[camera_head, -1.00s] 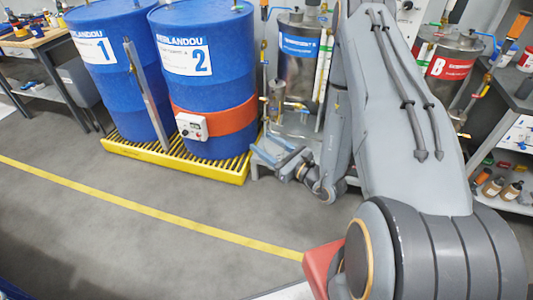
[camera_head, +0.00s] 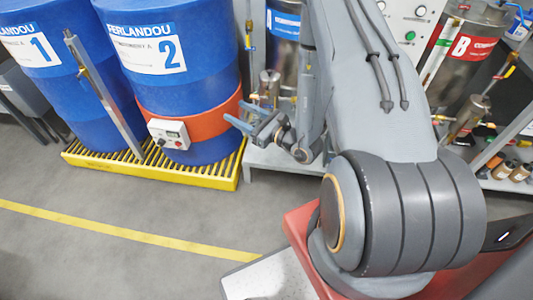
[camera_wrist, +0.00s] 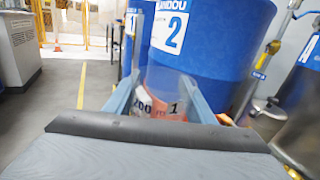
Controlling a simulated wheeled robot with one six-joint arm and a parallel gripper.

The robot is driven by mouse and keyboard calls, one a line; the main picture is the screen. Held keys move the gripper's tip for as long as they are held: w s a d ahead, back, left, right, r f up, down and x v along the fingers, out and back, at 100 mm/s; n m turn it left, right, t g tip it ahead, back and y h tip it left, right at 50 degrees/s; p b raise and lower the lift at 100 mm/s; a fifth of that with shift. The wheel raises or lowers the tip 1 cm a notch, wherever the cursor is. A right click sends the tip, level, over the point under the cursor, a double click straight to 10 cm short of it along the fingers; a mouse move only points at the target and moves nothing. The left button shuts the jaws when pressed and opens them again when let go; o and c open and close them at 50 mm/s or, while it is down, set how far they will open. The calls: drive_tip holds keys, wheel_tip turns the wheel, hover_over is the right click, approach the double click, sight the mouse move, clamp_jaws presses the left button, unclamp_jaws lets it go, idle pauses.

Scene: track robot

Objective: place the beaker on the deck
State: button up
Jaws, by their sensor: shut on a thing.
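In the head view my gripper (camera_head: 242,114) is small, beside the orange band of drum 2. The beaker is too faint to make out there. A light grey flat plate (camera_head: 268,280) shows at the bottom of the head view, beside my red base. I cannot tell for sure whether it is the deck.
Blue drums 1 (camera_head: 60,75) and 2 (camera_head: 165,85) stand on a yellow grated pallet (camera_head: 205,177). A grey bench with steel tanks, including tank B (camera_head: 465,50), is at the back right. A yellow line (camera_head: 110,231) crosses open grey floor in front.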

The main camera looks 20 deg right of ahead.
drive_tip(key=w+d+f+y+b, duration=0.1)
drive_tip(key=w+d+f+b, duration=0.3)
drive_tip(key=f+b, duration=0.6)
drive_tip(key=w+d+f+n+g+b, duration=0.1)
drive_tip(key=w+d+f+b, duration=0.1)
drive_tip(key=w+f+b, duration=0.6)
drive_tip(key=w+d+f+y+b, duration=0.1)
drive_tip(key=w+d+f+b, duration=0.15)
drive_tip(key=f+b, duration=0.95)
drive_tip(key=w+d+f+h+b, duration=0.2)
drive_tip(key=w+d+f+b, duration=0.85)
drive_tip(key=b, duration=0.65)
wheel_tip(320, 180, down, 9)
drive_tip(key=b, duration=0.4)
drive_tip(key=shift+w+d+f+b, duration=0.1)
drive_tip(key=shift+w+b, duration=0.05)
drive_tip(key=shift+b, duration=0.15)
drive_tip(key=shift+f, duration=0.2)
drive_tip(key=o, duration=1.1)
